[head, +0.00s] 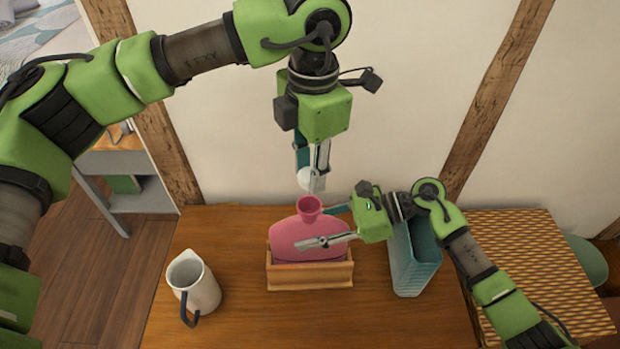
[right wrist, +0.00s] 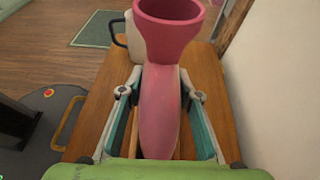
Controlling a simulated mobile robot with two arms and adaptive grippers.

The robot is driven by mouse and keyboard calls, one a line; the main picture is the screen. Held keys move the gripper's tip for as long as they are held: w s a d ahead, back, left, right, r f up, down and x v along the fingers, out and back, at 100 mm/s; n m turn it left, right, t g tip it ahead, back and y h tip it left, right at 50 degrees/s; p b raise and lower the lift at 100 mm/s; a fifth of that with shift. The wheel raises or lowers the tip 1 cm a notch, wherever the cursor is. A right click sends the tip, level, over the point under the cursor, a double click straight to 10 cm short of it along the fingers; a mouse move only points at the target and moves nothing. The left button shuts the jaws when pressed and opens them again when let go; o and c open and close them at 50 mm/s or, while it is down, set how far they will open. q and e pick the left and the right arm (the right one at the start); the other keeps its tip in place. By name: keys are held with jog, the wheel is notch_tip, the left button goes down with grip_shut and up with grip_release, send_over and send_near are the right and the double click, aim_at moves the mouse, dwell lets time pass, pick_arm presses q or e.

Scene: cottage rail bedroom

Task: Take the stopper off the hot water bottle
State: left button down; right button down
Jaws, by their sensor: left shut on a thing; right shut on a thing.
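The pink hot water bottle (head: 307,240) stands upright in a wooden holder (head: 310,275) on the table. Its funnel-shaped mouth (head: 309,204) is open, and in the right wrist view the mouth (right wrist: 170,35) looks empty. My right gripper (head: 335,226) is shut on the bottle, with a finger on each side of its body (right wrist: 160,120). My left gripper (head: 312,178) points down above the mouth and is shut on the white stopper (head: 309,181). The stopper is apart from the mouth, a little above it.
A white jug (head: 193,284) with a dark handle stands on the table (head: 230,325) at the left. A teal basket (head: 415,258) stands right of the holder, close to my right arm. A wall with timber posts is behind. The front of the table is clear.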

jog(key=c, duration=1.4)
grip_release()
